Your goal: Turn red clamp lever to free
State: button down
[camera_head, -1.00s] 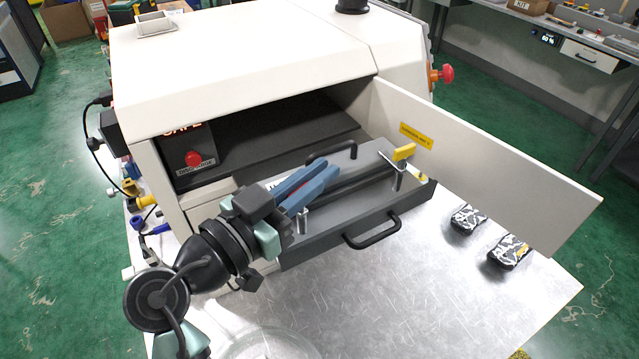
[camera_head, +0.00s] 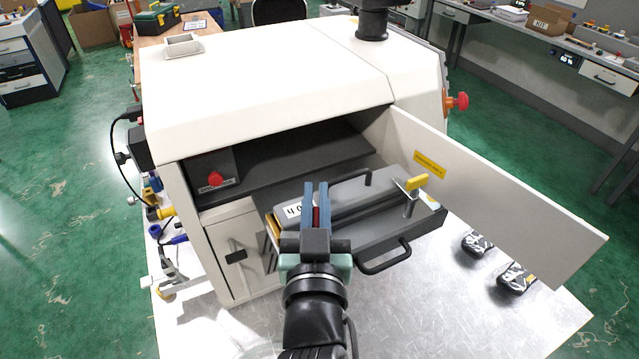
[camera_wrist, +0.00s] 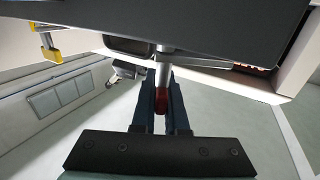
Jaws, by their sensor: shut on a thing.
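The red clamp lever (camera_wrist: 161,98) shows in the wrist view between the two blue fingers, below a metal post. In the head view only a sliver of red (camera_head: 316,214) shows between the fingers. My gripper (camera_head: 316,192) is shut on the red lever at the left part of the grey drawer tray (camera_head: 375,232). The yellow clamp lever (camera_head: 417,183) sits on its post at the tray's right end. It also shows at the upper left of the wrist view (camera_wrist: 50,50). My fingers hide most of the red lever in the head view.
The machine's open white door (camera_head: 490,195) stands along the right of the tray. The tray's black front handle (camera_head: 385,258) juts out beside my wrist. A red button (camera_head: 215,178) is on the machine's left inside panel. Two patterned items (camera_head: 515,278) lie on the table at right.

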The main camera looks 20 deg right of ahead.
jog(key=shift+w+a+n+t+y+p, duration=0.15)
jog(key=shift+n+t+y+p, duration=0.35)
jog(key=shift+y, duration=0.55)
jog(key=shift+s+a+n+t+y+p, duration=0.15)
jog(key=shift+n+y+p, duration=0.35)
jog(key=shift+n+y, duration=0.5)
jog(key=shift+w+a+f+n+y+b, duration=0.15)
jog(key=shift+n+y+b, duration=0.25)
jog(key=shift+y, duration=0.35)
jog(key=shift+a+r+n+y+b, duration=0.1)
jog(key=shift+n+y+b, duration=0.25)
jog(key=shift+y, duration=0.35)
jog(key=shift+a+n+y+b, duration=0.15)
jog(key=shift+n+y+b, duration=0.3)
jog(key=shift+y, duration=0.25)
jog(key=c, duration=0.9)
grip_release()
jog(key=shift+c, duration=0.2)
jog(key=s+b, duration=0.4)
jog(key=s, duration=0.9)
jog(key=shift+d, duration=0.3)
